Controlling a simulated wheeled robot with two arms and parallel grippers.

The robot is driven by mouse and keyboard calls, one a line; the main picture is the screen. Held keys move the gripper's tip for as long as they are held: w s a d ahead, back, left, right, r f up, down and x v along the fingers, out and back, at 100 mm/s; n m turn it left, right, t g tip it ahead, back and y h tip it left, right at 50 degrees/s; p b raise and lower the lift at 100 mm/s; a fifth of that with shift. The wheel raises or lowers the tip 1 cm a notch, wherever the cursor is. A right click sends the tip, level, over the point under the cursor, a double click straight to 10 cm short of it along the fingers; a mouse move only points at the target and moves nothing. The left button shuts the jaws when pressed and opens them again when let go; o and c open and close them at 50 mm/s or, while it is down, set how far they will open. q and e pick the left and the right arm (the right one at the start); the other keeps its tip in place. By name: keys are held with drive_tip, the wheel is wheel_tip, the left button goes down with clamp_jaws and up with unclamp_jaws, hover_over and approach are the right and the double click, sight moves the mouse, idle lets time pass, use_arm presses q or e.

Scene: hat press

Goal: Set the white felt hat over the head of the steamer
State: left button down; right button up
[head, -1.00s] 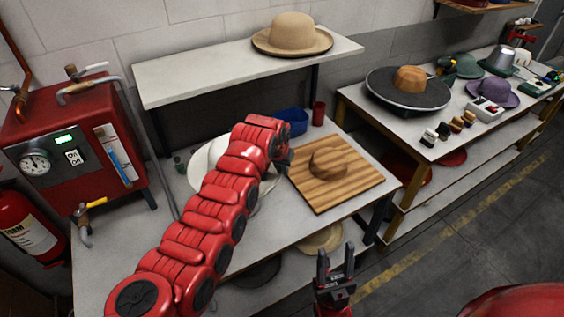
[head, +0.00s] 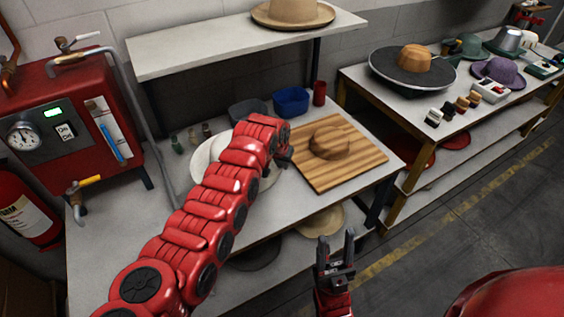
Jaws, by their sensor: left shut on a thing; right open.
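The white felt hat (head: 204,158) is on or just above the work table, largely hidden behind my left arm. My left gripper (head: 285,158) is at the hat's right side and shut on it; the grip itself is barely visible. The red steamer (head: 70,132) stands at the left, with a gauge, a lit green display and a grey hose running down behind the hat. I cannot make out its head, which may be hidden behind the hat or arm. My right gripper (head: 337,248) is open and empty, in front of the table's front edge.
A wooden board with a hat-shaped block (head: 331,143) lies right of the hat. Small bottles (head: 192,137), a grey bin (head: 247,112), a blue bin (head: 291,101) and a red cup (head: 320,92) stand behind. A shelf (head: 185,54) overhangs the back, bearing a tan hat (head: 292,13).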

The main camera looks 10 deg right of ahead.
use_arm(q)
drive_tip(key=shift+f, duration=0.35)
drive_tip(key=shift+f+b, duration=0.4)
drive_tip(key=shift+b, duration=0.05)
idle(0.4)
drive_tip(key=c, duration=0.9)
unclamp_jaws()
drive_tip(key=shift+o, duration=0.2)
drive_tip(key=shift+s+r+b, duration=0.15)
drive_tip(key=shift+r+b, duration=0.15)
drive_tip(key=shift+r, duration=0.25)
drive_tip(key=b+v, duration=0.3)
drive_tip(key=v, duration=1.3)
drive_tip(key=shift+r, duration=0.2)
